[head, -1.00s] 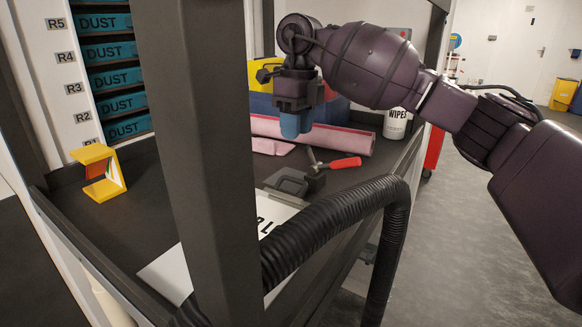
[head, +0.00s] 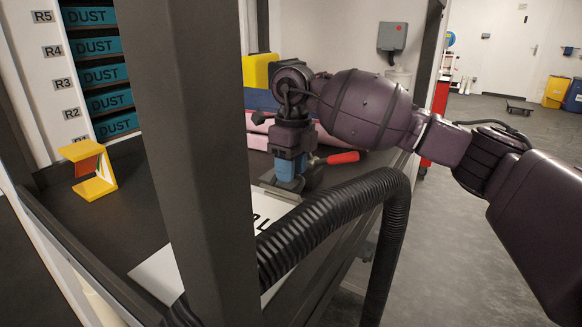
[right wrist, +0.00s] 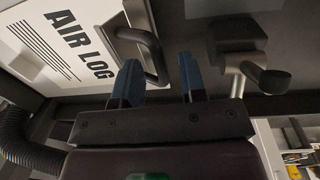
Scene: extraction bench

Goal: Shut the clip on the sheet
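The white sheet (head: 265,208) lies on the dark bench; in the right wrist view the sheet (right wrist: 60,75) reads AIR LOG. A dark grey clip with a raised loop (right wrist: 152,50) sits at the sheet's edge in the wrist view. In the head view the clip (head: 271,184) is mostly hidden by my right gripper (head: 288,173). The right gripper points down just above it. In the wrist view its blue fingertips (right wrist: 159,76) are apart with nothing between them; the left finger overlaps the clip's loop in the picture. I cannot tell whether they touch. My left gripper is out of view.
A red-handled tool (head: 338,158) lies right beside the gripper. A pink roll (head: 257,141) and a yellow box (head: 257,71) are behind. A yellow stand (head: 92,187) is at left. A dark post (head: 205,150) and black hose (head: 330,210) stand in front.

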